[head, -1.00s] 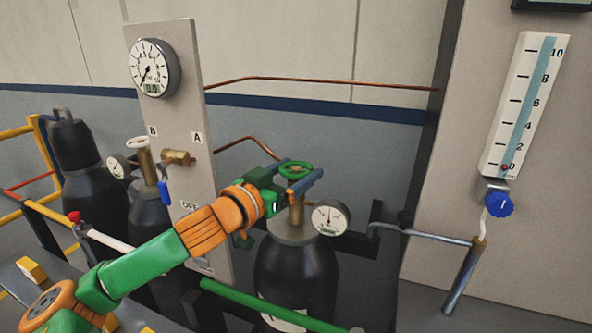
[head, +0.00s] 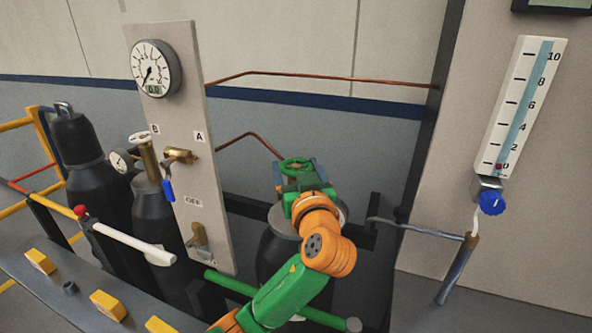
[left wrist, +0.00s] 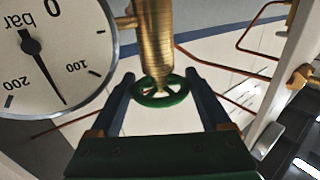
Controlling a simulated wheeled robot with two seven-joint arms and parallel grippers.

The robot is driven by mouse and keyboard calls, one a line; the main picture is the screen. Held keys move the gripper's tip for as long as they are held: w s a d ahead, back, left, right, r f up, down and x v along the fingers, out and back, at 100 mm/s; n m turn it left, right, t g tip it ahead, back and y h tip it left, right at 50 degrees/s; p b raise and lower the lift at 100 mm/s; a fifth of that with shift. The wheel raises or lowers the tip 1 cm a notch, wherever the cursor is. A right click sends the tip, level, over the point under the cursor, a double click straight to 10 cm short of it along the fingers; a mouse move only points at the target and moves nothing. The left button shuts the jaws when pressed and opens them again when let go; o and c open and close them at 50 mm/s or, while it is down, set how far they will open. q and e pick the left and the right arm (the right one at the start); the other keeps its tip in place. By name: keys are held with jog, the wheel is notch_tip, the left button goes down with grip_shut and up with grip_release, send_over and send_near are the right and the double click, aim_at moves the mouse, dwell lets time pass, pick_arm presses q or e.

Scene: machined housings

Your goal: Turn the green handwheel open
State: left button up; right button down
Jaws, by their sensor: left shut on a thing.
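The green handwheel (head: 295,163) tops the brass valve of the dark cylinder (head: 277,264) in the middle of the head view. In the left wrist view the handwheel (left wrist: 174,99) lies between two dark blue fingers, under a brass valve stem (left wrist: 155,45). My left gripper (head: 299,174) is shut on the handwheel, reaching it from the near side. The small dial gauge on this valve is hidden in the head view; a large bar gauge (left wrist: 45,50) shows in the wrist view, its needle past 100.
A panel (head: 190,90) with a round gauge (head: 156,68) reading near zero stands left. A brass valve with a blue lever (head: 168,189) is on it. Another cylinder (head: 156,225) stands left. A green rail (head: 240,288) crosses in front. A scale with a blue knob (head: 491,202) is right.

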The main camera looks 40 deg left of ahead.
pick_arm(q)
jog(key=shift+f+n+g+y+b, duration=0.1)
jog(key=shift+n+g+y+b, duration=0.5)
jog(key=shift+n+g+y, duration=0.65)
jog(key=shift+g, duration=0.45)
jog(key=o, duration=1.2)
jog(key=b+v, duration=0.3)
jog(key=v, duration=0.4)
